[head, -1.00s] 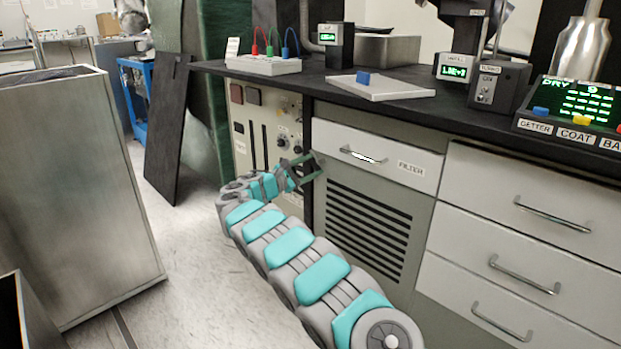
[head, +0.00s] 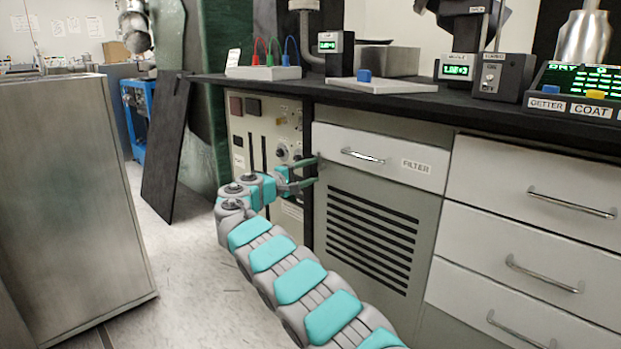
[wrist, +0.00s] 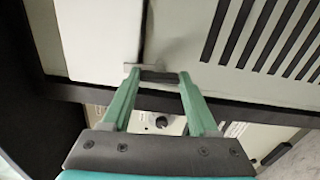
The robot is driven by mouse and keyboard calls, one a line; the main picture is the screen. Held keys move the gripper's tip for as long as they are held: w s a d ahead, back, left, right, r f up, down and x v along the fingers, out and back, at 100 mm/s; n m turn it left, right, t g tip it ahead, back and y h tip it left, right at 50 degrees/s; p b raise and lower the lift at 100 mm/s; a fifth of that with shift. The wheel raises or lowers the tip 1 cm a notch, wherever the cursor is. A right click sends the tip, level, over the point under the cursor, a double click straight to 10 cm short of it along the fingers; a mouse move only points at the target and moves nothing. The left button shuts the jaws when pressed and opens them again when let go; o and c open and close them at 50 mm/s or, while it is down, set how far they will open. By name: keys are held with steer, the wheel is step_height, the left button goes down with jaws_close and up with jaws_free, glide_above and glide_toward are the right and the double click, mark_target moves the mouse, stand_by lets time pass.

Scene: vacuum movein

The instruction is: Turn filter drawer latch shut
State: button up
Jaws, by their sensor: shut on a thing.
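The white filter drawer (head: 375,153), labelled FILTER and fitted with a metal handle (head: 362,156), sits flush under the black counter. The latch lies near the seam between the drawer front (wrist: 100,35) and the vented panel. The fingers partly hide the latch, and its exact angle is hard to tell.
A slatted vent panel (head: 373,240) is below the drawer. A control panel with knobs (head: 265,140) stands to its left and more drawers (head: 525,235) to its right. A large metal cabinet (head: 75,200) stands at left, with open floor (head: 180,275) between.

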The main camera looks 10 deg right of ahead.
steer(key=shift+m, duration=0.5)
steer(key=o, duration=1.4)
steer(key=v, duration=0.7)
steer(key=shift+s+a, duration=0.25)
steer(key=shift+a, duration=0.05)
